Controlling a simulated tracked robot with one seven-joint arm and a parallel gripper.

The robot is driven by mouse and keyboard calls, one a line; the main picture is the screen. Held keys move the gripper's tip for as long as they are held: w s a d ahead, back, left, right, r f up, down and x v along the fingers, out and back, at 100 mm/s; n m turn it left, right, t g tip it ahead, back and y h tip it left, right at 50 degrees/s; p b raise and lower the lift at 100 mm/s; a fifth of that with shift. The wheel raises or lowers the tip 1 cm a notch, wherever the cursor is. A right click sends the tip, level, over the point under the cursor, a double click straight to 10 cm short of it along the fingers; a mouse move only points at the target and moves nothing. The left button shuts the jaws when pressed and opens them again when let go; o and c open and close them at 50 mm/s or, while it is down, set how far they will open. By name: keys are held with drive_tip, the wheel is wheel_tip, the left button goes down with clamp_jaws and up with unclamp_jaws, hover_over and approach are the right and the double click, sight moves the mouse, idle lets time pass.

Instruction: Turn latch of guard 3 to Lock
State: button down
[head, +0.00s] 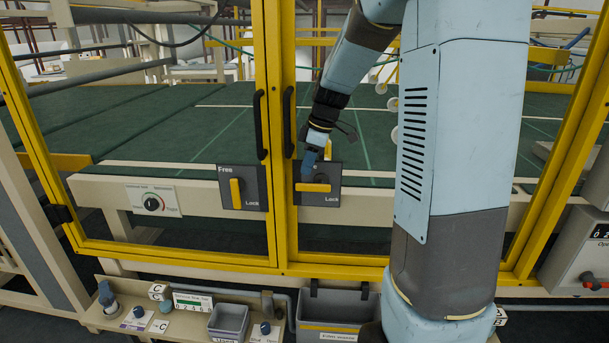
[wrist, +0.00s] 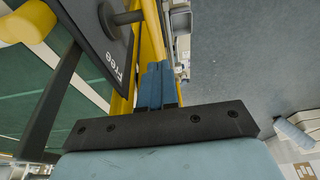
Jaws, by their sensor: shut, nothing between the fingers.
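Two dark latch plates sit side by side on the yellow-framed guard doors in the head view. The right latch plate (head: 325,178) has a yellow handle (head: 313,187) lying level, its "Lock" label at lower right. The left latch plate (head: 253,180) has a yellow handle (head: 235,193) standing upright under "Free". No guard number is readable. My gripper (head: 309,165) is in front of the right plate, just above its level handle, hiding the plate's upper left. In the wrist view the blue fingers (wrist: 156,86) are together and empty, beside a dark plate (wrist: 100,40) marked "Free".
Black upright door handles (head: 260,125) (head: 288,122) stand above the plates, close to my arm. A dial panel (head: 153,202) is at left. Green padded surfaces lie behind the doors.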

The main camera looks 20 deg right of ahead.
drive_tip(key=v, duration=1)
drive_tip(key=shift+w+a+r, duration=0.1)
drive_tip(key=shift+a+r, duration=0.15)
drive_tip(key=shift+r, duration=0.2)
approach(303, 184)
drive_tip(key=x, duration=0.5)
drive_tip(key=shift+w+a, duration=0.1)
drive_tip(key=shift+a, duration=0.2)
drive_tip(key=shift+f, duration=0.8)
